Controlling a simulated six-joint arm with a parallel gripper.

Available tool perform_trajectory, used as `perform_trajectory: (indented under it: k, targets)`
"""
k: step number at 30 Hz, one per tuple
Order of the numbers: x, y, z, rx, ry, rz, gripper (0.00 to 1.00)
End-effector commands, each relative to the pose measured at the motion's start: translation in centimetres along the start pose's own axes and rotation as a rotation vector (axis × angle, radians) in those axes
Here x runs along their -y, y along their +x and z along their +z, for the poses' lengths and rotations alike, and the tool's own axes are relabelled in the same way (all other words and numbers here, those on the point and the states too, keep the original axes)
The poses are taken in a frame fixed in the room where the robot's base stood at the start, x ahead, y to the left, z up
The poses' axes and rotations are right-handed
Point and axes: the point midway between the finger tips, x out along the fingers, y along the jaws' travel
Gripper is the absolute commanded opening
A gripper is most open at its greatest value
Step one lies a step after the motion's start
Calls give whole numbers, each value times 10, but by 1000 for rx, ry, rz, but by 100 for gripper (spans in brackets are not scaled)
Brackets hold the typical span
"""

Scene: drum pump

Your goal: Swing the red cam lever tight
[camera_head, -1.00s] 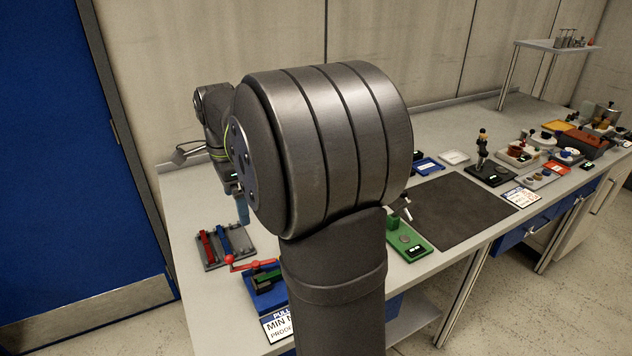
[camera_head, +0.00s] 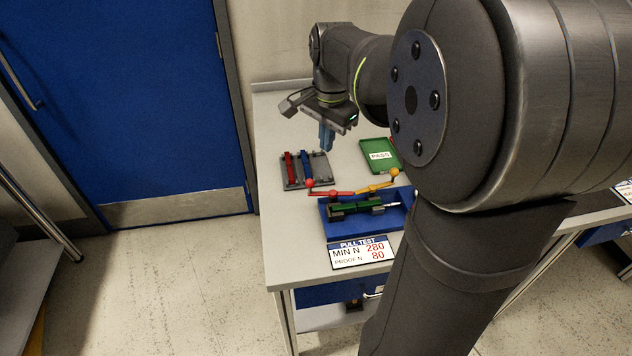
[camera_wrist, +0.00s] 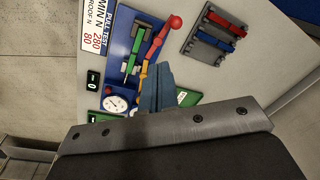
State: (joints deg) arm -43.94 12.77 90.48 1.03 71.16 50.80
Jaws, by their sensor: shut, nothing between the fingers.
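The red cam lever (camera_head: 330,192) has a red ball at its left end and lies along the back of the blue pull test fixture (camera_head: 325,222). A yellow lever (camera_head: 376,187) with a yellow ball extends to its right. A green part (camera_head: 355,207) lies along the fixture. In the wrist view the red lever (camera_wrist: 160,40) angles toward the top, beyond my fingertips. My gripper (camera_head: 326,147) is shut and empty, its blue fingers pointing down behind the fixture, apart from the lever. In the wrist view, the fingers (camera_wrist: 162,66) overlap the fixture's near edge.
A grey rack (camera_head: 318,170) with red and blue bars stands left of the fixture. A green PASS tray (camera_head: 380,155) lies behind it. A PULL TEST sign (camera_head: 360,252) is in front. A round gauge (camera_wrist: 115,104) shows in the wrist view. My arm hides the bench's right side.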

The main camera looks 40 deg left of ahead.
Motion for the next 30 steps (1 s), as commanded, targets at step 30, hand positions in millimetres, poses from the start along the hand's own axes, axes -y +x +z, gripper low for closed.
perform_trajectory:
  k: [30]
  targets:
    - [-45, 23, 49, -179, -1105, -115, 0]
